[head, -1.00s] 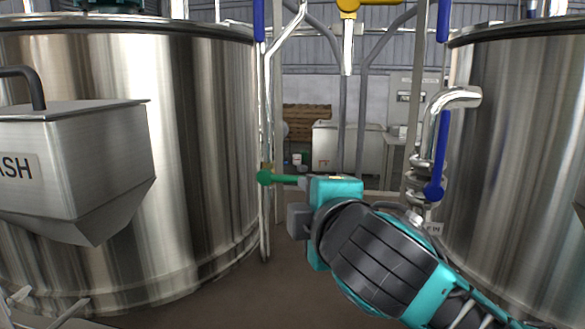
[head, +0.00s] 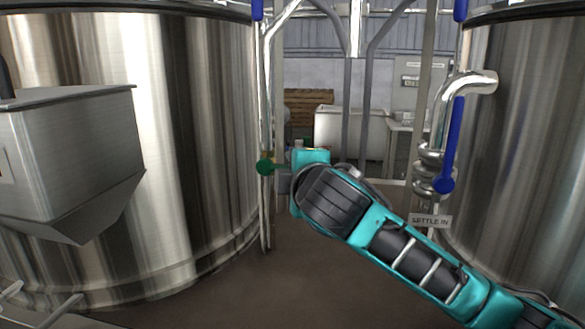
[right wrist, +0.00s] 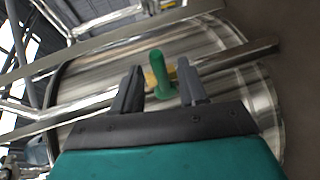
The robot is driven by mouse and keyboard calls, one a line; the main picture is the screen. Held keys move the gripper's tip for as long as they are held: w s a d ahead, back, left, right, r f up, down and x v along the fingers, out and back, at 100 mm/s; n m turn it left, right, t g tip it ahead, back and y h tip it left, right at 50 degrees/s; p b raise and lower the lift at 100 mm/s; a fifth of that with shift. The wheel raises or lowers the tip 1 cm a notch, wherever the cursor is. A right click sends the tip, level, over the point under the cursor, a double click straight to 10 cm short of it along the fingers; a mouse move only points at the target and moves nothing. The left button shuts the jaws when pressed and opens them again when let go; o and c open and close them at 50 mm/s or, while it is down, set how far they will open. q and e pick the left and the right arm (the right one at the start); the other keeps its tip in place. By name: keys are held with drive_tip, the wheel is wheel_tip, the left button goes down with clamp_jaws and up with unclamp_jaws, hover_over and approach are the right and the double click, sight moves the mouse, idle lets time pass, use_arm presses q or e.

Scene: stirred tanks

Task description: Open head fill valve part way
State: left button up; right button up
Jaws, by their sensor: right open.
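A green valve handle (head: 265,167) with a round end sits on a thin vertical pipe beside the left tank in the head view. No label shows on it. My right gripper (head: 284,180) is right beside it, its fingers mostly hidden behind my wrist. In the right wrist view the right gripper (right wrist: 159,88) is open, with one finger on each side of the green handle (right wrist: 160,74). The handle stands between the fingertips with gaps visible on both sides. My left gripper is not in view.
A large steel tank (head: 190,120) with a hopper (head: 70,150) fills the left. Another tank (head: 530,150) stands at the right, with a blue lever (head: 450,145) and a "SETTLE IN" sign (head: 430,221). Floor (head: 290,285) between the tanks is clear.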

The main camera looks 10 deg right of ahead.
drive_tip(key=shift+w+f, duration=0.2)
drive_tip(key=shift+w, duration=0.95)
clamp_jaws()
